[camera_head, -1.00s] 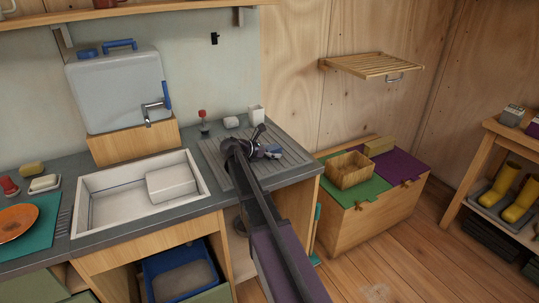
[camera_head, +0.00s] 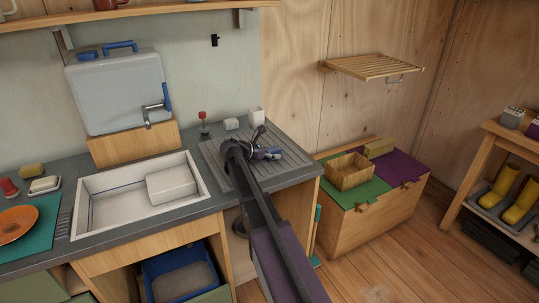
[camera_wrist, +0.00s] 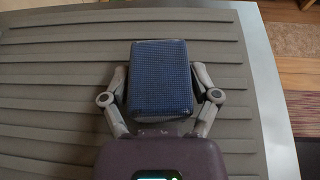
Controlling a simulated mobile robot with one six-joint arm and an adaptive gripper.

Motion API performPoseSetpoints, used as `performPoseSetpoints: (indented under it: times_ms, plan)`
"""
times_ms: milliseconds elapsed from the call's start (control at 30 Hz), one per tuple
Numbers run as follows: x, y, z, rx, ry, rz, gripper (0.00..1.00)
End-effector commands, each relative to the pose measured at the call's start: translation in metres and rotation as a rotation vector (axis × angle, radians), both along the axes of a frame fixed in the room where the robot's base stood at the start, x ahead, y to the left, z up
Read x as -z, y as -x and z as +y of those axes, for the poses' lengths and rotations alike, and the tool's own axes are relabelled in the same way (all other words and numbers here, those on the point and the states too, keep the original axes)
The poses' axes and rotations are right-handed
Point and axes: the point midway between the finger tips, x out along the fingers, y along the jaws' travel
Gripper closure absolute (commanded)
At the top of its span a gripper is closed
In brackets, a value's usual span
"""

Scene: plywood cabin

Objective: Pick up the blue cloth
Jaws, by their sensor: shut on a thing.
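The blue cloth (camera_wrist: 160,78) shows in the wrist view as a thick, folded, rectangular pad with a fine grid texture. It lies between the two fingers of my gripper (camera_wrist: 160,82), one on its left side and one on its right, and the gripper is shut on it. In the head view my gripper (camera_head: 262,149) is over the grey ribbed draining board (camera_head: 215,157), right of the sink. There my arm and fingers hide most of the cloth. I cannot tell whether the cloth is touching the board or just above it.
The white sink (camera_head: 95,213) with a white tub (camera_head: 171,184) in it is left of my arm. A red-topped bottle (camera_head: 203,124) and a white cup (camera_head: 257,115) stand behind the board. A wooden chest (camera_head: 372,219) stands right of the counter.

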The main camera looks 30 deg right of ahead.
Motion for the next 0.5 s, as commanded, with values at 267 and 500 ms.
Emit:
performPoseSetpoints:
  times_ms: [267,500]
  plan:
    - [-0.006,0.0,0.0,0.0,0.0,0.0,0.63]
    - [-0.021,0.0,0.0,0.0,0.0,0.0,0.63]
